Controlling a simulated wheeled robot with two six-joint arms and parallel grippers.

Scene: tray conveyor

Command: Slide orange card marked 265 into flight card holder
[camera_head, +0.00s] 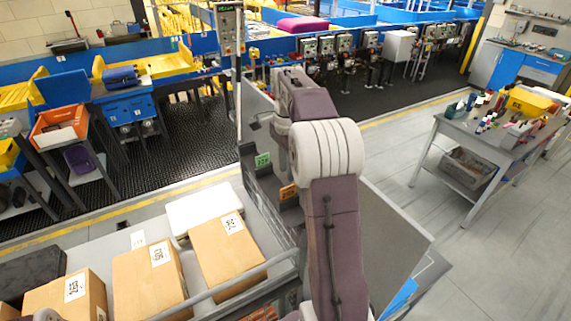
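A small orange card (288,191) shows just left of my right arm, at the dark stepped panel of the grey cart or conveyor frame. Its marking is too small to read. A green card (262,160) with pale marks sits a little farther back on the same panel. It may be in a card holder, but I cannot tell which part is the flight card holder. My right arm rises from the bottom centre and reaches forward. Its gripper (258,122) is mostly hidden behind the arm, near the panel's upper end, and its fingers cannot be made out. My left gripper is not in view.
Cardboard boxes with white labels (228,253) stand in a railed tray at lower left, beside a white flat box (203,209). A cluttered grey workbench (487,137) stands at right. The grey floor between is clear. Blue and yellow conveyors line the back.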

